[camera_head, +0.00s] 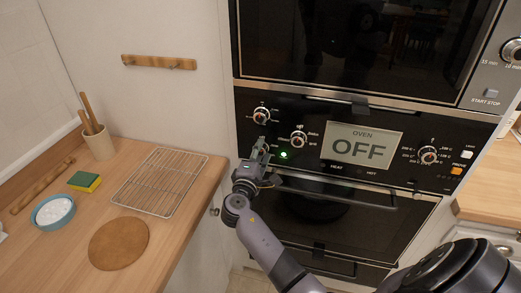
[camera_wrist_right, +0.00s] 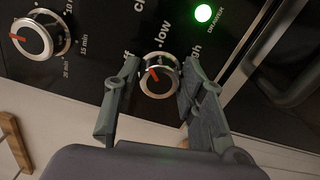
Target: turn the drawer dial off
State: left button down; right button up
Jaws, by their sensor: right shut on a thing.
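The drawer dial (camera_wrist_right: 158,76) is a silver-rimmed knob with a red pointer mark, on the black panel between the fingers of my right gripper (camera_wrist_right: 160,88). The labels around it read off, low and high, the first partly covered by a finger. The red mark lies on the upper left of the knob's face; its exact setting is hard to tell. A green drawer light (camera_wrist_right: 203,13) is lit above right of the dial. In the head view my right gripper (camera_head: 261,148) reaches the panel's lower left and mostly hides the dial. My left gripper is not in view.
The timer dial (camera_head: 261,115) is just above my right gripper, and another dial (camera_head: 298,138) is to its right. The oven display (camera_head: 362,149) reads OFF. An oven handle (camera_head: 335,190) runs below. A wooden counter (camera_head: 180,228) with a wire rack (camera_head: 160,181) stands left.

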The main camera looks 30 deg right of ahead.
jog(key=shift+n+p, duration=2.4)
jog(key=shift+n, duration=1.7)
jog(key=o, duration=1.2)
jog(key=shift+c, duration=0.2)
jog(key=shift+a, duration=0.1)
jog(key=v, duration=1.2)
